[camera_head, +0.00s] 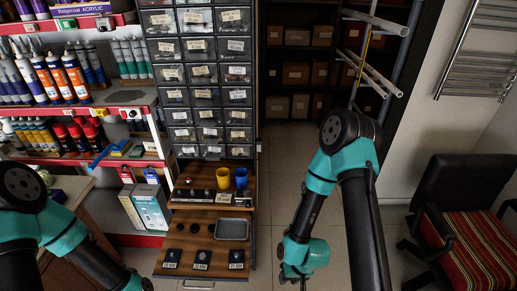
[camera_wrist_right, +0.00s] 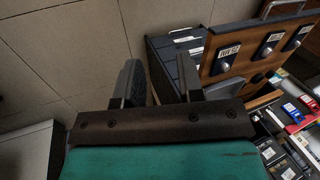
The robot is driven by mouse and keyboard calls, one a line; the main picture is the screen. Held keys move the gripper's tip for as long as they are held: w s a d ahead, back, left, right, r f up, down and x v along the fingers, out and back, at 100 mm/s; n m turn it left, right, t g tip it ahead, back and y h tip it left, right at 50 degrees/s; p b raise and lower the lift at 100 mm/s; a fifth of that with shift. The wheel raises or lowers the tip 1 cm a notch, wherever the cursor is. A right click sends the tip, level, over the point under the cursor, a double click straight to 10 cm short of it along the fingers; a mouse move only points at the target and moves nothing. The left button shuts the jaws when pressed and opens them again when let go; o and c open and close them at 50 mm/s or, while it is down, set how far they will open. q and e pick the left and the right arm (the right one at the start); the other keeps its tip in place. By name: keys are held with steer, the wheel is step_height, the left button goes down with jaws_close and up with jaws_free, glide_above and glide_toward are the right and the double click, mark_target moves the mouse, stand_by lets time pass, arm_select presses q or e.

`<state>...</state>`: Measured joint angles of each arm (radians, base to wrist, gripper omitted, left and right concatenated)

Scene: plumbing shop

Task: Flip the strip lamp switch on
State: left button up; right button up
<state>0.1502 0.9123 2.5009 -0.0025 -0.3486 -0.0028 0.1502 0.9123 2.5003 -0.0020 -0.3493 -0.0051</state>
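Three small dark fittings, the left one (camera_head: 172,257), the middle one (camera_head: 202,258) and the right one (camera_head: 236,258), sit in a row on the front wooden board, each with a white label. They look like switches, but I cannot read which is the strip lamp's or tell their positions. In the right wrist view they show at upper right, one of them nearest my fingers (camera_wrist_right: 228,56). My right gripper (camera_wrist_right: 160,82) is open and empty, to the right of the board in the head view. My left arm enters at lower left; its gripper is out of frame. No strip lamp is identifiable.
A wooden shelf above the board holds a yellow cup (camera_head: 223,178), a blue cup (camera_head: 241,177) and small fittings. A grey tray (camera_head: 231,229) lies just behind the row. Drawers (camera_head: 203,80) rise behind. A chair (camera_head: 470,240) stands at right. Tiled floor (camera_head: 285,190) is clear.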

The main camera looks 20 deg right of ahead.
steer(key=shift+w, duration=0.25)
steer(key=shift+c, duration=0.7)
steer(key=w+n+t, duration=0.1)
steer(key=w, duration=0.2)
steer(key=w+n+t, duration=0.1)
steer(key=w, duration=0.2)
steer(key=w+n+t+h, duration=0.1)
steer(key=w, duration=0.3)
steer(key=shift+n+t, duration=0.3)
steer(key=shift+n, duration=0.1)
jaws_close()
steer(key=w+r+n+t+h, duration=0.2)
steer(key=w+r+n+t, duration=0.1)
steer(key=w, duration=0.6)
steer(key=w+r+n+t+h, duration=0.3)
steer(key=w+r, duration=0.4)
steer(key=w, duration=0.3)
steer(key=w+r+n+t+h, duration=0.3)
steer(key=w+r+n+t, duration=0.2)
steer(key=w, duration=0.5)
steer(key=shift+d+r+n, duration=0.35)
steer(key=shift+d+n, duration=0.05)
steer(key=shift+n, duration=0.3)
